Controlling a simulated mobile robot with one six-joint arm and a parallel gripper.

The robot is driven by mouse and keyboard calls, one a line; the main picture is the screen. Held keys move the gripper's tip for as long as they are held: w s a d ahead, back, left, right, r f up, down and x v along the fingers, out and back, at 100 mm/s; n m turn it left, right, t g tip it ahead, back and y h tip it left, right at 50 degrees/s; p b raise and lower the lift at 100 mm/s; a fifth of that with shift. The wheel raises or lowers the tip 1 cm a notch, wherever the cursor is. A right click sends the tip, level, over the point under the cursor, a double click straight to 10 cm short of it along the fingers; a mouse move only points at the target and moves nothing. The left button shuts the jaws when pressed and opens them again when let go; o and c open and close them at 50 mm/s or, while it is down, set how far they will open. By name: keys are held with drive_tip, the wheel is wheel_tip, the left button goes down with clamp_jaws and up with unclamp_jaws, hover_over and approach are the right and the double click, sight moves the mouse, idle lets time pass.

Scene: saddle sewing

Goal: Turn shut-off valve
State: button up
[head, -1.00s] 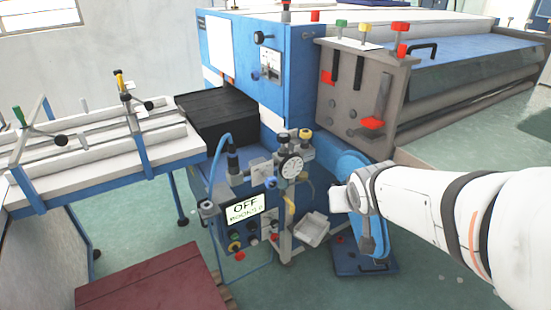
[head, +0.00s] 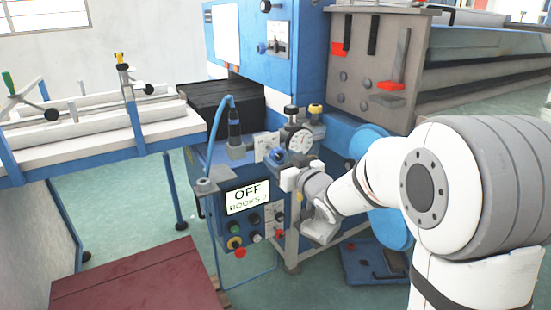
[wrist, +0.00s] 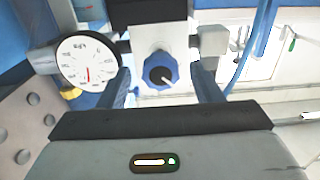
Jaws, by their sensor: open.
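A blue star-shaped knob (head: 278,156) sits on the valve assembly left of a round white dial gauge (head: 299,141). My gripper (head: 289,178) is just below them in the head view. In the wrist view my open gripper (wrist: 162,88) has its two dark fingers on either side of the blue knob (wrist: 160,70), which faces the camera on a white block; no contact shows. The gauge (wrist: 88,62) is to the left there. I cannot tell which part is the shut-off valve; the pipe below the gauge is hidden behind my gripper and arm.
A control box with an "OFF" display (head: 245,197) and buttons stands close left of my gripper. A blue hose (head: 217,130) rises beside it. The blue machine (head: 265,40) stands behind. A dark red platform (head: 135,275) lies at lower left.

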sight(280, 157)
drive_tip(key=shift+b+x, duration=0.3)
drive_tip(key=shift+x, duration=1.9)
drive_tip(key=shift+c, duration=0.3)
drive_tip(key=shift+d, duration=0.1)
drive_tip(key=c, duration=0.9)
